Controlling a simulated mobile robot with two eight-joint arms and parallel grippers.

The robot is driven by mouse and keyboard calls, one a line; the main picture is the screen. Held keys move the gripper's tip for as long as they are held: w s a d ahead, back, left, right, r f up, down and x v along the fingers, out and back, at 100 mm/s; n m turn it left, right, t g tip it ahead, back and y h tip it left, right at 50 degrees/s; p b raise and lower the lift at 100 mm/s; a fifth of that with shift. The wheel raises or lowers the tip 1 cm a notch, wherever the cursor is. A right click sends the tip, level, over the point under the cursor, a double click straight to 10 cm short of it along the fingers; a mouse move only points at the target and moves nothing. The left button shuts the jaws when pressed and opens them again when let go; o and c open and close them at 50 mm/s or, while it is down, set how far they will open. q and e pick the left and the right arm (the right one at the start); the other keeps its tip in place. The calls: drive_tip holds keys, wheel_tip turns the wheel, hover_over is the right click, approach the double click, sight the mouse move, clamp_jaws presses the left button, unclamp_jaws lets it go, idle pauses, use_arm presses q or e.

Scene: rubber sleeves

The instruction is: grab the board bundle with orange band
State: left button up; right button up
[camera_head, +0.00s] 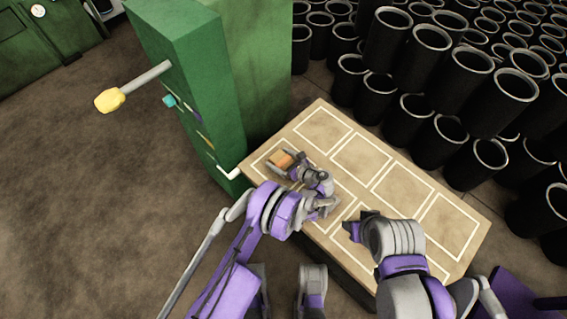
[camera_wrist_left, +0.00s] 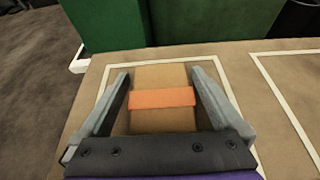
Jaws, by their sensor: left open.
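The board bundle (camera_wrist_left: 160,80) is a light brown block with an orange band (camera_wrist_left: 162,98) around its middle. It lies inside a white-outlined rectangle at the left end of the table, and it shows small in the head view (camera_head: 281,160). My left gripper (camera_wrist_left: 163,78) is open, with one finger on each side of the bundle and a visible gap at each side. The bundle's near end is hidden behind the gripper's body. My right gripper (camera_head: 356,229) is over the table's front part, away from the bundle; its fingers are not clear.
The tan table (camera_head: 322,113) has several white-outlined rectangles; those to the right look empty. A green machine (camera_head: 190,70) with a yellow-knobbed lever (camera_head: 108,100) stands close beyond the table's left end. Several black cylinders (camera_head: 430,110) are stacked behind the table.

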use_arm(q)
drive_tip(key=shift+d, duration=0.1)
drive_tip(key=c, duration=1.3)
drive_tip(key=shift+r, duration=0.1)
